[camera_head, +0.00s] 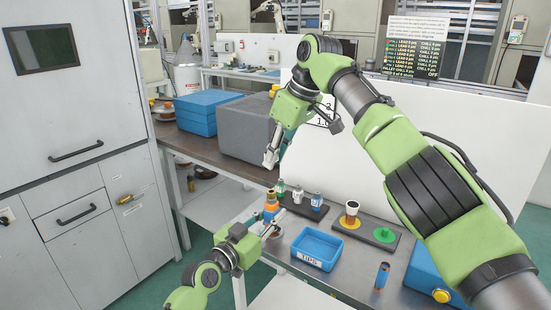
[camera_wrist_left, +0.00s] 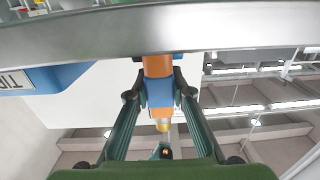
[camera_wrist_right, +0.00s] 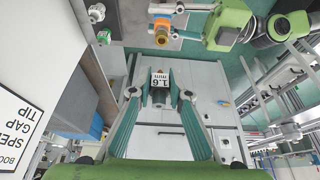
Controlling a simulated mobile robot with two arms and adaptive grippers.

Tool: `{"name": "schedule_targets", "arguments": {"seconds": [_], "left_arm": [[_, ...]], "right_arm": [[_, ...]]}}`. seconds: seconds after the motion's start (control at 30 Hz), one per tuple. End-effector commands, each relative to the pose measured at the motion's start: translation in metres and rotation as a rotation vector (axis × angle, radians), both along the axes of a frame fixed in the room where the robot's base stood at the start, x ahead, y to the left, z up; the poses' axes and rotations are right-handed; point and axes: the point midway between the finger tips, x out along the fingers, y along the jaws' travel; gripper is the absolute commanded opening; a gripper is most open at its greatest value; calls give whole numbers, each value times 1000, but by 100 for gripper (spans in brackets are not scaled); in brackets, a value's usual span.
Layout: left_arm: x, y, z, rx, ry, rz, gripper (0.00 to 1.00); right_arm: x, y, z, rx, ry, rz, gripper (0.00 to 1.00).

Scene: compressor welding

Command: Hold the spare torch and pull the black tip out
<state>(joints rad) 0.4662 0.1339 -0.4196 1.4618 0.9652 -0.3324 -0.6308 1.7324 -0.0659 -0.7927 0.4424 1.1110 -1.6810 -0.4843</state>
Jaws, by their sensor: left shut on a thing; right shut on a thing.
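The spare torch (camera_head: 271,208), orange with a blue band, stands upright in my left gripper (camera_head: 266,229). In the left wrist view, the fingers (camera_wrist_left: 160,92) are shut on the torch's blue band (camera_wrist_left: 159,93); its brass-coloured end (camera_wrist_left: 162,124) looks bare. My right gripper (camera_head: 271,160) is above the torch, clear of it. In the right wrist view, its fingers (camera_wrist_right: 160,92) are shut on the black tip (camera_wrist_right: 159,96), which bears a white "1.6 mm" label. The torch's bare end (camera_wrist_right: 161,37) shows there too, apart from the tip. The tip is hard to make out in the head view.
A dark rack holds several tips (camera_head: 298,195) behind the torch. A blue tray (camera_head: 318,247) stands right of the left gripper. A blue-and-orange cylinder (camera_head: 382,275) stands at the front. A grey box (camera_head: 236,128) sits behind.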

Motion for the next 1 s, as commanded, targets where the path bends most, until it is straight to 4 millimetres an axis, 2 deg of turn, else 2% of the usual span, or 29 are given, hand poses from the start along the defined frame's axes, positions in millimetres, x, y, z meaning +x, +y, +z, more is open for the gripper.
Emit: {"name": "schedule_targets", "arguments": {"seconds": [0.03,0.07,0.13,0.57,0.77,1.0], "left_arm": [[0,0,-1,1,2,0,0],[0,0,-1,1,2,0,24],[0,0,-1,1,2,0,41],[-4,3,-1,-1,1,0,41],[-28,20,-2,2,1,0,41],[-69,50,-2,4,2,1,41]], "right_arm": [[0,0,0,0,0,0,0],[0,0,0,0,0,0,0],[0,0,0,0,0,0,0],[0,0,0,0,0,0,0],[0,0,0,0,0,0,0],[0,0,0,0,0,0,0]]}}
